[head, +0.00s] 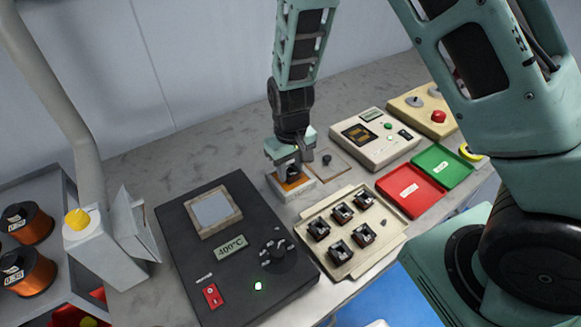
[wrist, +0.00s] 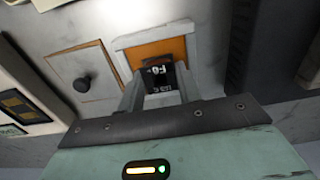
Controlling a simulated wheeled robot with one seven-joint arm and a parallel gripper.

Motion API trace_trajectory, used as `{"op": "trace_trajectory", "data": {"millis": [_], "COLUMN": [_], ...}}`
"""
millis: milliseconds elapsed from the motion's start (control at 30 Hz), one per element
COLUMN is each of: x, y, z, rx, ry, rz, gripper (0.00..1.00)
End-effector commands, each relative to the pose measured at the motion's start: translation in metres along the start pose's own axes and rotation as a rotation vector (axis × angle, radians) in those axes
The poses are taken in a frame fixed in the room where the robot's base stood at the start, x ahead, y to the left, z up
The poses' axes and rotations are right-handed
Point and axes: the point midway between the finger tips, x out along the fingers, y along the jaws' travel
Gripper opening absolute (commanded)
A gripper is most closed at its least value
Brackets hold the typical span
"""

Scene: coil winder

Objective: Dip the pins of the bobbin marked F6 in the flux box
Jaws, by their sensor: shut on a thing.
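My gripper (head: 290,170) is shut on a dark bobbin (wrist: 161,76) with a white label that seems to read F6, upside down in the wrist view. The flux box (head: 309,187) is a small white-rimmed box with an orange inside. It also shows in the wrist view (wrist: 128,44). My gripper (wrist: 154,88) holds the bobbin right over the orange area, low at the box. The pins are hidden under the bobbin, so I cannot tell whether they touch the flux.
A flat lid with a dark knob (head: 327,159) lies beside the flux box. A cream tray (head: 385,246) with several bobbins stands in front. A black 400°C solder pot (head: 190,240) is at left, with red (head: 400,200) and green (head: 450,160) trays at right.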

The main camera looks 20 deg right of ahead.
Motion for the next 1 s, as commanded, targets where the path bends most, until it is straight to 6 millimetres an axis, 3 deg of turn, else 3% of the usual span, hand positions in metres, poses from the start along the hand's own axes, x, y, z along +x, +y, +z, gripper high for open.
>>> {"op": "trace_trajectory", "data": {"millis": [233,1000], "x": [-0.006,-0.056], "y": [0.0,0.0], "z": [0.0,0.0], "rx": [0.0,0.0], "ry": [0.0,-0.001], "rz": [0.0,0.0], "gripper": [0.12,0.12]}}
